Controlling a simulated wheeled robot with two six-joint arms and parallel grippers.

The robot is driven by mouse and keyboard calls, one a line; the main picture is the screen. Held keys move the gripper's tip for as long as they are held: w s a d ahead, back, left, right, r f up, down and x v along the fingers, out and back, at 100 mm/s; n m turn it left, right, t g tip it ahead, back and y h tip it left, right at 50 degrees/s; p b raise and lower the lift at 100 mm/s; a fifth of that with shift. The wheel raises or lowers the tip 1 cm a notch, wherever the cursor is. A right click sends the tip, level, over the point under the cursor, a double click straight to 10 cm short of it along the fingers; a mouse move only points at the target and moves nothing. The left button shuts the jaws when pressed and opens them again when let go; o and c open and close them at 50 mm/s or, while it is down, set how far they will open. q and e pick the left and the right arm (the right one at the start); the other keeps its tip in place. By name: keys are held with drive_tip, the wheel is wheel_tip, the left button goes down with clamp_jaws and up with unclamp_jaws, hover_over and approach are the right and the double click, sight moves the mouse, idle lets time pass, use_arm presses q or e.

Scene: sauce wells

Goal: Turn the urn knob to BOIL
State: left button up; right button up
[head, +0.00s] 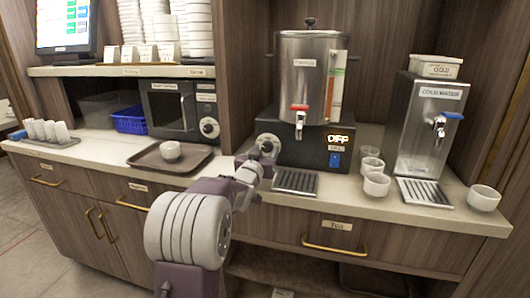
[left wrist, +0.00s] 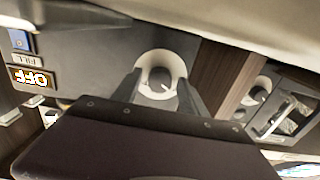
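The steel urn (head: 308,75) stands on a dark base at the middle of the counter. Its display (head: 340,139) reads OFF, and the display also shows upside down in the left wrist view (left wrist: 30,77). The urn knob (left wrist: 160,78), a grey grip on a pale dial, sits on the base's front left. My left gripper (head: 266,146) is at the knob, hiding much of it in the head view. In the left wrist view its fingers (left wrist: 160,95) stand apart on either side of the knob; contact is unclear. The knob's pointer setting cannot be read. My right gripper is out of view.
A drip tray (head: 295,181) lies in front of the urn. Several white cups (head: 377,184) and a cold water dispenser (head: 430,125) stand to the right. A brown tray with a cup (head: 170,151) and a microwave (head: 170,108) are to the left.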

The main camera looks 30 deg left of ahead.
use_arm(q)
clamp_jaws()
